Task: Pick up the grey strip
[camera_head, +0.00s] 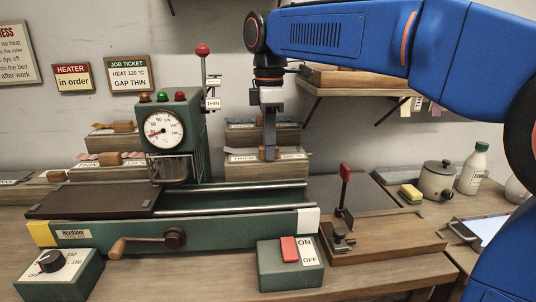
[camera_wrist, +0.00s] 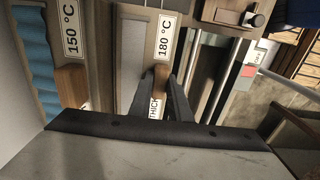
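The grey strip (camera_wrist: 131,50) lies flat in a wooden tray labelled 180 °C and THICK in the wrist view. My gripper (camera_head: 269,155) points straight down at this tray. In the wrist view my gripper's two dark fingers (camera_wrist: 161,88) stand on either side of the wooden block. I cannot tell whether they press on it.
A tray with a blue wavy strip (camera_wrist: 35,50), labelled 150 °C, lies beside it. The green machine with its gauge (camera_head: 164,130) stands left of my gripper, and its rails (camera_head: 240,187) run in front. A wall shelf (camera_head: 350,91) is close on the right.

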